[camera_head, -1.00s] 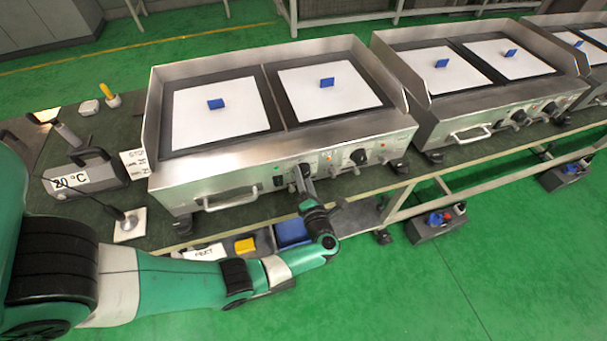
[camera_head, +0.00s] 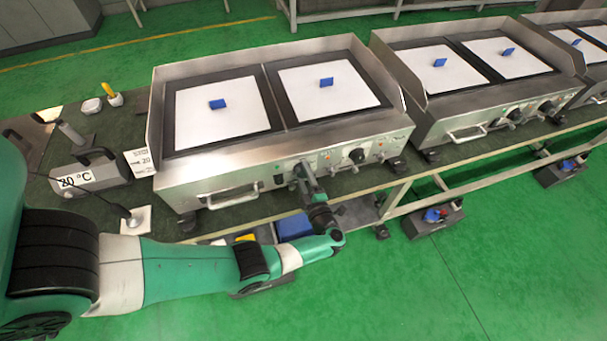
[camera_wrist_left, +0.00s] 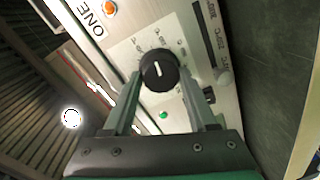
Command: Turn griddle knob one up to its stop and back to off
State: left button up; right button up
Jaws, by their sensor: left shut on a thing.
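The nearest griddle (camera_head: 232,172) has two knobs on its front panel. Griddle knob one (camera_wrist_left: 159,72) is black, with a white pointer mark standing roughly upright in the left wrist view, beside the "ONE" label (camera_wrist_left: 90,18). My left gripper (camera_head: 301,170) reaches the panel from below, and its fingers hold the knob from both sides. An orange lamp (camera_wrist_left: 110,7) and a green lamp (camera_wrist_left: 163,114) show near the knob. My right gripper is not in view.
A second knob (camera_head: 357,155) sits to the right on the same panel. A drawer handle (camera_head: 232,196) is to the left. A "20 °C" device (camera_head: 90,178) stands left of the griddle. Blue bin (camera_head: 294,226) lies below the bench edge, close to my forearm.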

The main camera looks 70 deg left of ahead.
pick_arm(q)
jog(key=m, duration=0.3)
jog(key=shift+w, duration=0.1)
jog(key=m, duration=0.3)
jog(key=shift+g, duration=0.3)
jog(key=m, duration=0.3)
jog(key=m+b, duration=0.1)
jog(key=m, duration=0.2)
jog(key=shift+w+g+y, duration=0.2)
jog(key=shift+g+y, duration=0.1)
jog(key=shift+y, duration=0.1)
jog(key=shift+m, duration=0.4)
jog(key=o, duration=1.4)
jog(key=shift+c, duration=0.2)
